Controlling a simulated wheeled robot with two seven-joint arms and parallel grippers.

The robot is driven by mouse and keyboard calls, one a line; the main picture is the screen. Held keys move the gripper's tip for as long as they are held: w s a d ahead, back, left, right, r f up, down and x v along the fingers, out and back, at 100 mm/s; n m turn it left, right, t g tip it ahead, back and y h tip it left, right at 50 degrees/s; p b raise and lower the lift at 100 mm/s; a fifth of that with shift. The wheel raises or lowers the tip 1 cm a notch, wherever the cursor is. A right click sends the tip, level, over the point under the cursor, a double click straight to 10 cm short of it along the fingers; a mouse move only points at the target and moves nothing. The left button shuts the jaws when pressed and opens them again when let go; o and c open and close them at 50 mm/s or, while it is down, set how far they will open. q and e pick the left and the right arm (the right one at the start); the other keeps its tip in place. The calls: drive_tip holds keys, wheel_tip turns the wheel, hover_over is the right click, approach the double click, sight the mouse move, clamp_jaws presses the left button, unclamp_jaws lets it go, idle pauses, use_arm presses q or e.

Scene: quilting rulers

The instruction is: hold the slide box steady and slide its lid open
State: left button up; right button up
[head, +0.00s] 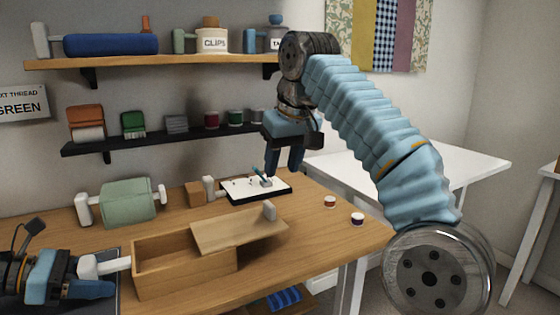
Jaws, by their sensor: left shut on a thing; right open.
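The wooden slide box (185,278) stands near the table's front edge, its left part open and empty inside. Its flat wooden lid (235,235) covers the right part and juts out past the box's right end, with a pale knob (269,211) near its far right. My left gripper (92,272) is shut on the white handle (115,264) at the box's left end. My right gripper (284,168) is open and empty, fingers down, behind and above the knob and apart from the lid.
A green roller (128,199) lies at the back left. Two small spools (330,202) (357,218) stand at the right. Loaded shelves (185,57) hang on the wall.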

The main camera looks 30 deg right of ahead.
idle(0.3)
use_arm(q)
drive_tip(key=o, duration=1.5)
drive_tip(key=shift+c, duration=0.2)
drive_tip(key=v, duration=1.1)
drive_tip(key=shift+r, duration=0.1)
drive_tip(key=shift+a+r, duration=0.25)
drive_tip(key=shift+a, duration=0.05)
drive_tip(key=shift+a+r, duration=0.1)
drive_tip(key=shift+r, duration=0.85)
wheel_tip(320, 180, up, 6)
drive_tip(key=shift+f, duration=0.1)
